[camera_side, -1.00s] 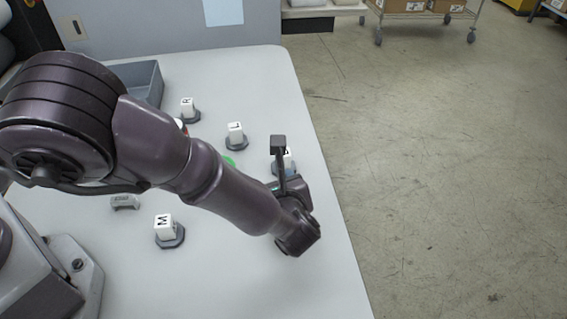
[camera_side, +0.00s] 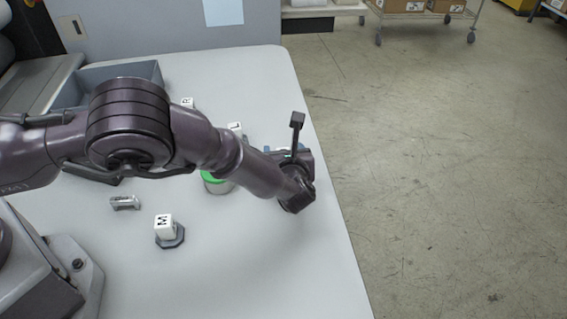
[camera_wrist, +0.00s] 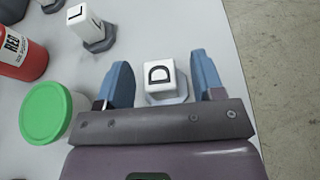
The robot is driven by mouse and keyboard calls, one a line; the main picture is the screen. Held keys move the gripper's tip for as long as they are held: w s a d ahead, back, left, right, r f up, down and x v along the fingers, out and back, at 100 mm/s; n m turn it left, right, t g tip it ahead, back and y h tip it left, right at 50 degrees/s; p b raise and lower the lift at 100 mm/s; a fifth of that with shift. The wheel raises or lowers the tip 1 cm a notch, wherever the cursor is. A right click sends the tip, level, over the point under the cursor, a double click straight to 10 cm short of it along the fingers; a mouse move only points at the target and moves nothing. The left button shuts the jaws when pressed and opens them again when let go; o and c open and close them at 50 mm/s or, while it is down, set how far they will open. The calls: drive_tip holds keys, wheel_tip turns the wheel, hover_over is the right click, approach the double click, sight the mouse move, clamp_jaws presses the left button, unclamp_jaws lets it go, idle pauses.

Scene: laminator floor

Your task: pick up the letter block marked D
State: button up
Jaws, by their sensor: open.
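The white letter block marked D (camera_wrist: 160,76) sits on a grey stand in the wrist view, its letter facing up toward the camera. My gripper (camera_wrist: 162,80) is open, with one blue finger to the left of the D block and one to the right. The block appears between the fingers, but I cannot tell how far it is below or beyond the tips. In the side view my gripper (camera_side: 285,151) is at the right part of the table, and my arm hides the D block.
Block L (camera_wrist: 84,22) stands on its base left of D; block M (camera_side: 164,226) and block R (camera_side: 187,103) are farther off. A green-lidded tub (camera_wrist: 46,112) and red can (camera_wrist: 20,55) stand left of my gripper. A grey tray (camera_side: 150,71) is at the back. The table's right edge is close.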

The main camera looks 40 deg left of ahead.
drive_tip(key=shift+x, duration=1.3)
clamp_jaws()
